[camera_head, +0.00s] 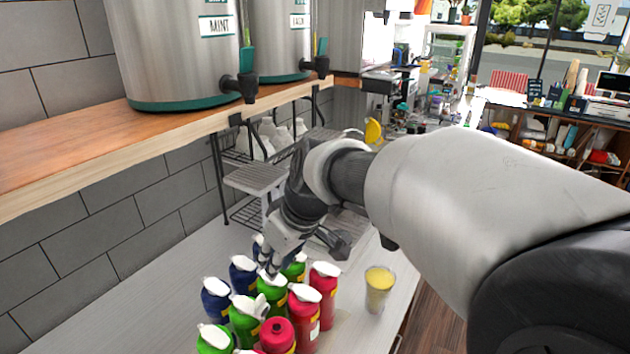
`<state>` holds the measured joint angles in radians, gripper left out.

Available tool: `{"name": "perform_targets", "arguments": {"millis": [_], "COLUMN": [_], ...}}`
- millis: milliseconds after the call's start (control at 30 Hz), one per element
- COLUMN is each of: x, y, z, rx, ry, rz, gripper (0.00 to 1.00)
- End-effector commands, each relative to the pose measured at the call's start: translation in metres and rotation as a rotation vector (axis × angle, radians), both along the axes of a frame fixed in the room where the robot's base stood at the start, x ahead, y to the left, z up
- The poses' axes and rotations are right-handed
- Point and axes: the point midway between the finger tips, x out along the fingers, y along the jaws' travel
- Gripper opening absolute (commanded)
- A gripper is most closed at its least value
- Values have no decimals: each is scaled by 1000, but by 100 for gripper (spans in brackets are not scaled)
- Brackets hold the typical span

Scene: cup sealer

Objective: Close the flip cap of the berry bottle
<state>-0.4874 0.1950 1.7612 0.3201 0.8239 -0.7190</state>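A cluster of bottles stands on the counter, with blue, green and red bodies and mostly white caps. No bottle label is readable, so I cannot confirm which is berry. The red bottles are the likely match: one at the right (324,290) and one in front of it (303,315) have white caps on top. A third red bottle (278,338) at the front shows a bare red top, with a white piece low at its left. My gripper (266,266) points down over the back of the cluster, near the blue and green bottles. Its finger opening is unclear.
A cup of yellow drink (379,290) stands right of the bottles, near the counter edge. A wooden shelf (110,148) with steel dispensers (180,50) overhangs at the upper left. A wire rack (240,212) stands behind. The counter (120,300) left of the bottles is clear.

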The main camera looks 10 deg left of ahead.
Motion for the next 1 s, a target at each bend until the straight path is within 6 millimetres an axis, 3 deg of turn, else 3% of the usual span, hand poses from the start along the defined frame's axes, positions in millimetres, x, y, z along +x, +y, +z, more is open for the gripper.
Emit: {"name": "perform_targets", "arguments": {"millis": [33, 100, 200, 433, 833, 1000], "x": [4, 8, 11, 14, 28, 19], "y": [21, 41, 57, 69, 103, 77], "z": [8, 7, 5, -16, -90, -90], "rx": [1, 6, 10, 9, 10, 10], "ry": [2, -5, -11, -11, -10, -13], "rz": [49, 98, 139, 151, 148, 144], "gripper": [14, 10, 3, 0, 0, 0]}}
